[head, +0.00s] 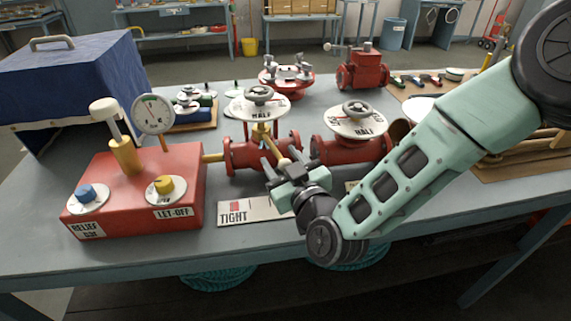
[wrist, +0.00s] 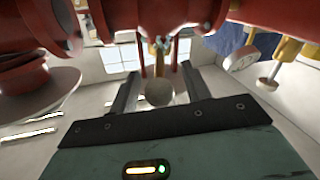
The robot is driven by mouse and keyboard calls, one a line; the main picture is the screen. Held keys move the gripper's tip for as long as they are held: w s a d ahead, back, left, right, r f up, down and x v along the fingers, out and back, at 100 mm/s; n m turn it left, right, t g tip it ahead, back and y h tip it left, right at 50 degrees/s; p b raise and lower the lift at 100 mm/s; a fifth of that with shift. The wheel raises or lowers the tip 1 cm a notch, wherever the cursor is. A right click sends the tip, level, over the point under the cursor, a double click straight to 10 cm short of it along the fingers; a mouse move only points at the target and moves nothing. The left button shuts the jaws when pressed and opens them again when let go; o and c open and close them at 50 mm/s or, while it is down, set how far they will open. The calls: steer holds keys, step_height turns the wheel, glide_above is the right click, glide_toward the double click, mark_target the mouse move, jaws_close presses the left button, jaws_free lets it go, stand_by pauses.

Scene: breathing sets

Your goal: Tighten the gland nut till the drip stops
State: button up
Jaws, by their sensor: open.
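The left red valve (head: 245,152) stands on the bench with a grey handwheel and a round plate marked HALF above it. A brass part at its stem (head: 262,130), likely the gland nut, shows below the plate. My gripper (head: 282,164) is in front of this valve, close to its brass parts. In the wrist view my gripper (wrist: 158,82) is open, with its fingers apart. Red valve bodies fill the top of that view. No drip can be made out.
A red pump box (head: 135,190) with a gauge (head: 153,114) is at the left, beside a blue cover (head: 75,80). A second red valve (head: 350,148) stands close right. A TIGHT card (head: 250,210) lies in front. The front bench strip is mostly clear.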

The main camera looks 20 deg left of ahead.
steer(key=b+v, duration=0.2)
steer(key=v, duration=1.5)
steer(key=shift+s, duration=0.25)
steer(key=shift+w+d+f, duration=0.1)
steer(key=shift+d+f, duration=0.05)
stand_by(0.4)
steer(key=p+x, duration=0.2)
steer(key=x, duration=1.5)
steer(key=shift+w, duration=0.15)
